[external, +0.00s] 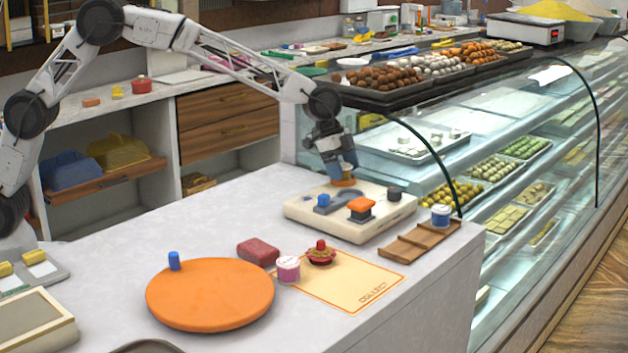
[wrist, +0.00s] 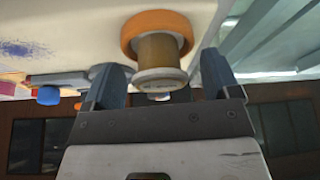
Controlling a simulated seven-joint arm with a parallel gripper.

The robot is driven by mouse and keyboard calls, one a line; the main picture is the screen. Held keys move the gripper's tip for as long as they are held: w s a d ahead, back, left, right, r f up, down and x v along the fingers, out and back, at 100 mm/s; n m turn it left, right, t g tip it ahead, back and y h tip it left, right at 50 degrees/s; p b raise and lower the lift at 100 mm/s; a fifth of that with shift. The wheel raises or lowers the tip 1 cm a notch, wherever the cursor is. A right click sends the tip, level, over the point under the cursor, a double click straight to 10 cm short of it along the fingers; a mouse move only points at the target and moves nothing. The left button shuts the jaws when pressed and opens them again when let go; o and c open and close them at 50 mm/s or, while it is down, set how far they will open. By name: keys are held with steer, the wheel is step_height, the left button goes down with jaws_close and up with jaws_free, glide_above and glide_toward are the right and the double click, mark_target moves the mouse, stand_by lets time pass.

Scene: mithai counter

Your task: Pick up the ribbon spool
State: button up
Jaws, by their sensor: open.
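A spool-like piece (wrist: 159,48) with an orange ring, a tan middle and a pale end shows in the wrist view, ahead of and between my fingertips. In the external view its orange part (external: 343,183) shows at the back of a cream board (external: 300,211), right below my gripper (external: 340,168). My gripper (wrist: 164,72) is open, with a finger on each side of the piece and gaps visible. Two other spool-like things stand on the counter: a pink and white one (external: 288,269) and a blue and white one (external: 441,216). I cannot tell for certain which is the ribbon spool.
The cream board also carries an orange-topped block (external: 361,206) and a dark knob (external: 394,193). A wooden tray (external: 405,247), an orange round board (external: 210,300) and a red block (external: 258,251) lie nearer. The glass display case (external: 480,130) rises close on the right.

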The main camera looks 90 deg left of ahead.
mark_target(348, 166)
stand_by(0.4)
steer(key=c, duration=1)
steer(key=shift+r, duration=0.1)
steer(key=shift+r, duration=1.7)
steer(key=s, duration=0.5)
steer(key=s+r, duration=0.1)
steer(key=s, duration=1)
steer(key=shift+a+r, duration=0.25)
steer(key=shift+a, duration=0.1)
